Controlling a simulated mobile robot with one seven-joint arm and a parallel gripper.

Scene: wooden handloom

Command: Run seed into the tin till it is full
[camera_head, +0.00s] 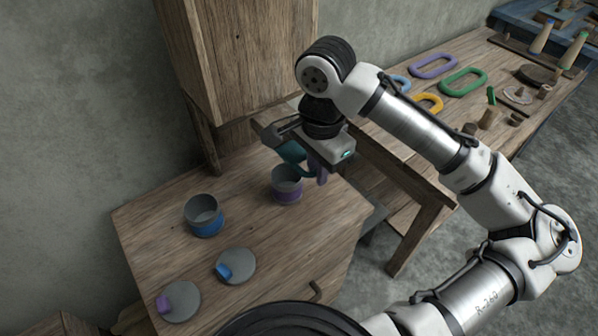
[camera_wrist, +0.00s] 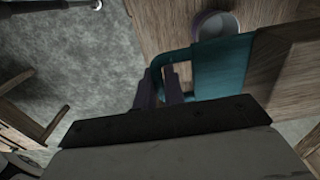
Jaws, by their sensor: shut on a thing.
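A tin with a purple band (camera_head: 287,195) stands open on the wooden cabinet top, close below my gripper; its rim also shows in the wrist view (camera_wrist: 208,20), partly hidden by a teal piece. My gripper (camera_head: 318,172) is shut on the loop handle of this teal gate (camera_head: 290,152), beside the wooden hopper (camera_head: 245,60). In the wrist view the fingers (camera_wrist: 160,92) sit at the teal loop, with a flat teal plate (camera_wrist: 222,68) to its right. A second open tin with a blue band (camera_head: 207,226) stands to the left. I see no seed; the tins' fill cannot be told.
A lid with a blue knob (camera_head: 238,265) and a lid with a purple knob (camera_head: 182,302) lie at the front of the cabinet top (camera_head: 150,235). A bench to the right holds coloured rings (camera_head: 463,82) and wooden pieces. The cabinet's middle is clear.

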